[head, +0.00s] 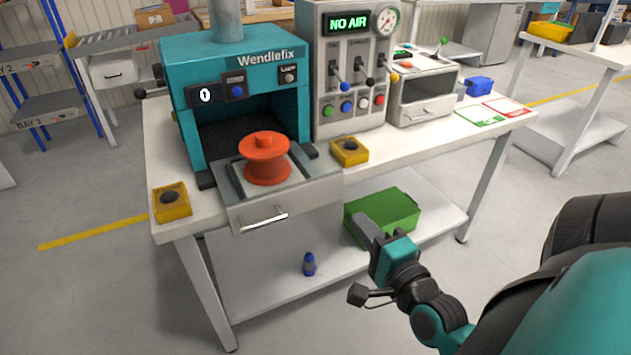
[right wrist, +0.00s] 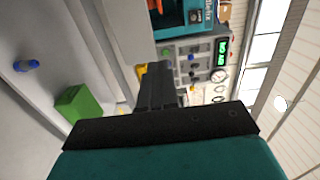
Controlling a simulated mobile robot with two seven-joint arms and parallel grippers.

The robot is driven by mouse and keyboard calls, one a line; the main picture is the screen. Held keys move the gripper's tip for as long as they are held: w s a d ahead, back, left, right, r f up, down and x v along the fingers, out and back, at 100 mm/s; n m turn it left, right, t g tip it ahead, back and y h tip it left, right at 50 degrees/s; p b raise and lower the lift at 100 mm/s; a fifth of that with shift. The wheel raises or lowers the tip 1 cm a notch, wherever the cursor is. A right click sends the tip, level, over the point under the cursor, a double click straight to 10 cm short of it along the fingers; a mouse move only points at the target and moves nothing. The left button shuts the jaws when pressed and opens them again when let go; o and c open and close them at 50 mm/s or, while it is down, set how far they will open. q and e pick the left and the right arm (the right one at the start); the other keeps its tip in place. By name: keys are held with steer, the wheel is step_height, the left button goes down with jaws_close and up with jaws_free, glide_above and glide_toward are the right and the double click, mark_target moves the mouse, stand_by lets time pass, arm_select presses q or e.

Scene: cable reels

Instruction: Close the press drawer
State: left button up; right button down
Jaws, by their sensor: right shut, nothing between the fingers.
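The teal Wendlefix press (head: 245,70) stands on the white bench in the head view. Its grey drawer (head: 283,202) is pulled out at the front, with a metal bar handle (head: 263,219) on its face. An orange reel (head: 266,160) stands upright on the drawer's plate. My right gripper (head: 364,227) is shut and empty, to the right of the drawer and lower in the picture, apart from it. It also shows in the right wrist view (right wrist: 155,85). My left gripper is not in view.
Yellow button boxes (head: 172,202) and (head: 349,152) sit either side of the drawer. A control panel (head: 345,70) reads NO AIR. The lower shelf holds a green box (head: 392,208) and a blue bottle (head: 309,264). The floor in front of the bench is clear.

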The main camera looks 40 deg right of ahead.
glide_toward(321, 174)
steer(key=x, duration=0.5)
steer(key=shift+w+r, duration=0.1)
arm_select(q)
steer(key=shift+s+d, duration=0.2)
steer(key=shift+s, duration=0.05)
arm_select(e)
steer(key=shift+x, duration=0.8)
